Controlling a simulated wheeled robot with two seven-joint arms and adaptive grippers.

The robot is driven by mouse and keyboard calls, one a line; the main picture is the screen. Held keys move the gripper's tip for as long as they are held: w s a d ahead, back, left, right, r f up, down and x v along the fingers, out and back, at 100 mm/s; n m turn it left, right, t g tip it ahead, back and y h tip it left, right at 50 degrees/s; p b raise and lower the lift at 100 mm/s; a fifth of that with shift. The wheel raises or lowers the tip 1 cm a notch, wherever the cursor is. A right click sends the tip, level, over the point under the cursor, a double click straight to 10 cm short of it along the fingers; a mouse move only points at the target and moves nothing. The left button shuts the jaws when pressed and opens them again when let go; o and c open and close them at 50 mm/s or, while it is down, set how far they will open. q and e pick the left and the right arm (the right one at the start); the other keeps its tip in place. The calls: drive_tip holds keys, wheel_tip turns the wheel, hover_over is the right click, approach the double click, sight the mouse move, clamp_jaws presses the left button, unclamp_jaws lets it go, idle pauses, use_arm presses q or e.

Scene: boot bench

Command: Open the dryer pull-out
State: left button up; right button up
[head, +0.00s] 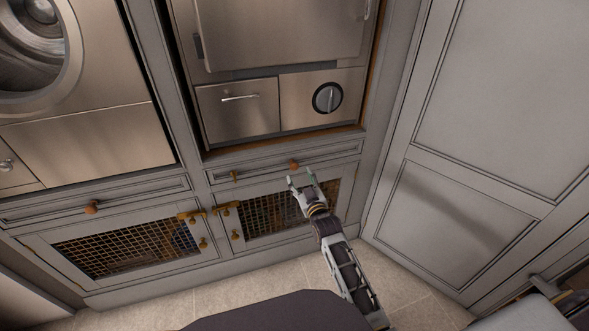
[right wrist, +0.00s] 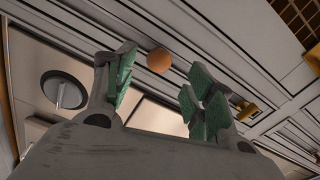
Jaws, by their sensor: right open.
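The dryer pull-out appears to be the narrow grey panel (head: 265,166) directly below the steel dryer (head: 270,30). It looks closed, flush with the cabinet. My right gripper (head: 301,177) is open and empty, close in front of and just below the knob. In the right wrist view, the knob (right wrist: 159,60) shows between the green-padded fingers of the gripper (right wrist: 163,76), seemingly just beyond their tips. I cannot tell the exact gap. My left gripper is out of view.
Below are mesh-fronted cabinet doors (head: 125,252) with brass latches (head: 226,208). A washer (head: 35,45) stands at the left, above another panel with a similar knob (head: 91,208). A tall grey panelled door (head: 455,220) borders the right. Tiled floor (head: 240,278) lies in front.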

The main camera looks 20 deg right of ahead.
sight(295, 169)
drive_tip(key=shift+w, duration=1.1)
drive_tip(key=shift+w+a+b, duration=0.1)
drive_tip(key=shift+w+b, duration=0.55)
drive_tip(key=shift+w, duration=1.85)
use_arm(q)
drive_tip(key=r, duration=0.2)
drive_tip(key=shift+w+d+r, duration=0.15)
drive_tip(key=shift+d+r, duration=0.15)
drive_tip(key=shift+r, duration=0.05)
use_arm(e)
drive_tip(key=shift+w, duration=0.1)
drive_tip(key=shift+c, duration=0.2)
clamp_jaws()
